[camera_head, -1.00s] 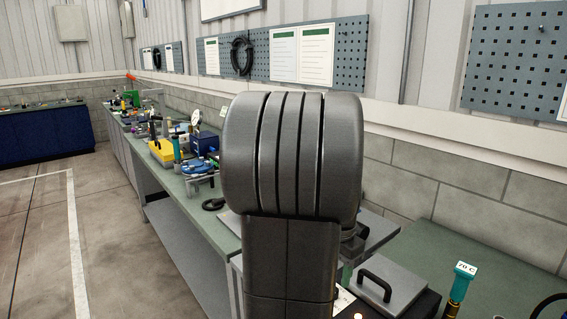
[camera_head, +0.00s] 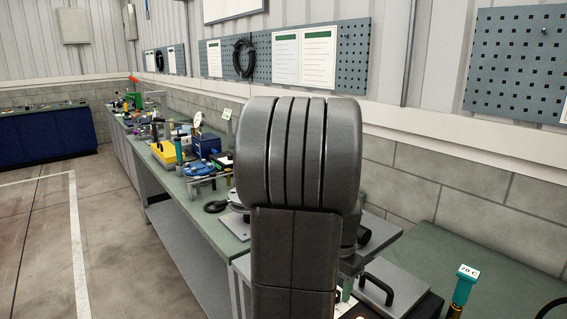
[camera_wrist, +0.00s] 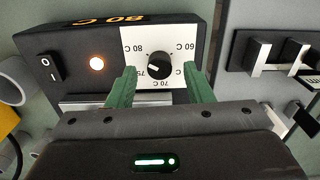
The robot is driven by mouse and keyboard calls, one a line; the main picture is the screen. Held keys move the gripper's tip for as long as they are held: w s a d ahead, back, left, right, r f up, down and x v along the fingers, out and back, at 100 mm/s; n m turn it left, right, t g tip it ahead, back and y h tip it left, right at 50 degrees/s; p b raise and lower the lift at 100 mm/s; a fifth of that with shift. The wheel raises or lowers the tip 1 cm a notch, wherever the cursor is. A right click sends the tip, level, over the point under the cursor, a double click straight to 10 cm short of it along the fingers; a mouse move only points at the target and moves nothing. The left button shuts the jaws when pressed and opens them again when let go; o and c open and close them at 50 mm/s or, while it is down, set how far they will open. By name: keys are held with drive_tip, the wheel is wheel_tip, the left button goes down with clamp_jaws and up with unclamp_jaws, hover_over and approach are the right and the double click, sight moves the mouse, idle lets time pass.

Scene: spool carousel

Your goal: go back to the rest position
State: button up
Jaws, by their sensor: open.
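In the wrist view my gripper (camera_wrist: 160,90) has its two green fingers apart with nothing between them. The fingers point at a black control box (camera_wrist: 75,52) that carries a white dial plate and a black knob (camera_wrist: 158,67). The knob shows between and just beyond the fingertips; I cannot tell the gap to it. In the head view my dark grey arm rises in the middle and hides what is behind it. My gripper is not visible there.
The box has a lit orange lamp (camera_wrist: 97,64) and a rocker switch (camera_wrist: 49,67). Black-handled parts (camera_wrist: 262,52) stand at its right. In the head view a green bench (camera_head: 205,222) holds a yellow box (camera_head: 165,154) and several tools. Open floor (camera_head: 110,235) lies at left.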

wheel_tip(320, 180, up, 12)
wheel_tip(320, 180, down, 14)
drive_tip(key=shift+s+r, duration=0.1)
drive_tip(key=shift+r+n, duration=0.2)
drive_tip(key=shift+n, duration=0.2)
drive_tip(key=n, duration=0.9)
drive_tip(key=shift+b, duration=0.4)
drive_tip(key=n, duration=0.6)
drive_tip(key=shift+b, duration=0.35)
drive_tip(key=shift+n+b, duration=0.35)
drive_tip(key=shift+n, duration=1.95)
drive_tip(key=shift+r, duration=0.15)
